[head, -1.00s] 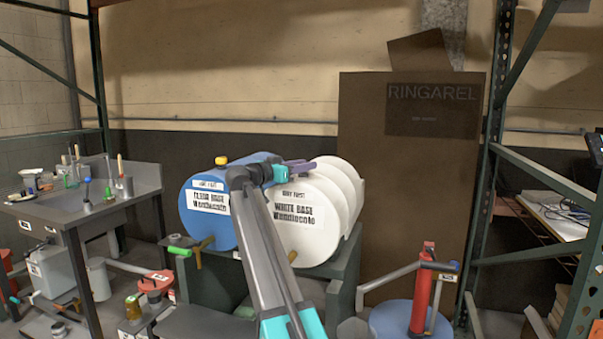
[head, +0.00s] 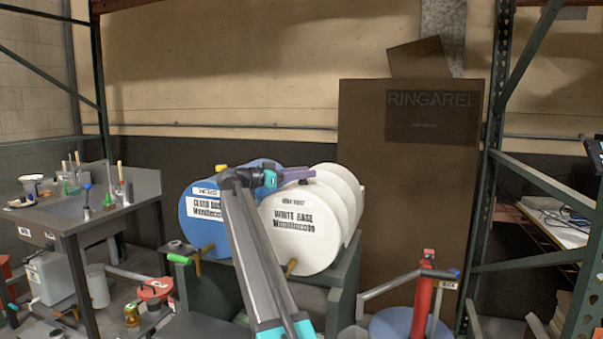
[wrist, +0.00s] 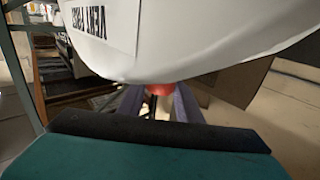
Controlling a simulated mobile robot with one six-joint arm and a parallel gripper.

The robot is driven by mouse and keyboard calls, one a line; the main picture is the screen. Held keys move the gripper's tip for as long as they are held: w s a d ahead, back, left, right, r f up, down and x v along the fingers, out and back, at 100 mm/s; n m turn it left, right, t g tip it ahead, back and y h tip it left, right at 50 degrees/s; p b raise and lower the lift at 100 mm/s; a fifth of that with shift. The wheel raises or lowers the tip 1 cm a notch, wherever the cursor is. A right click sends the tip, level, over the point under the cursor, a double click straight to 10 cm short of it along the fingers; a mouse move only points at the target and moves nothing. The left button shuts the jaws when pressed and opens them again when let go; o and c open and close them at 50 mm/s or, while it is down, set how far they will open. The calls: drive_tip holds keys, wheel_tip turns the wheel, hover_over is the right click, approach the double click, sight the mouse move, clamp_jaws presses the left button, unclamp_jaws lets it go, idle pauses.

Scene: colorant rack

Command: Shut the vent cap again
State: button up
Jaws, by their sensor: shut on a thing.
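The white drum (head: 293,234), labelled WHITE BASE, lies on its side on a dark green stand. My gripper (head: 303,174) reaches across to its top from the left, with purple fingers along the upper surface. In the wrist view, a red cap (wrist: 160,89) sits at the white drum's edge between the two purple fingers (wrist: 158,104). My gripper is shut on this red cap. The fingers hide the cap in the head view, and the wrist view does not show clearly whether it is fully seated.
A blue drum (head: 205,228) with a yellow cap (head: 220,168) lies left of the white drum, partly behind my arm. A grey workbench (head: 85,219) with small tools stands at left. A red cylinder (head: 421,308) stands at front right. A green rack post (head: 489,180) rises at right.

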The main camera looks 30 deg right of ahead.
drive_tip(key=shift+s+f, duration=0.1)
drive_tip(key=shift+f, duration=0.25)
drive_tip(key=o, duration=1)
drive_tip(key=shift+c, duration=0.2)
drive_tip(key=shift+o, duration=0.5)
drive_tip(key=shift+r, duration=0.15)
drive_tip(key=shift+a, duration=0.15)
drive_tip(key=w+a+p, duration=0.1)
drive_tip(key=a, duration=1.2)
drive_tip(key=shift+a, duration=0.3)
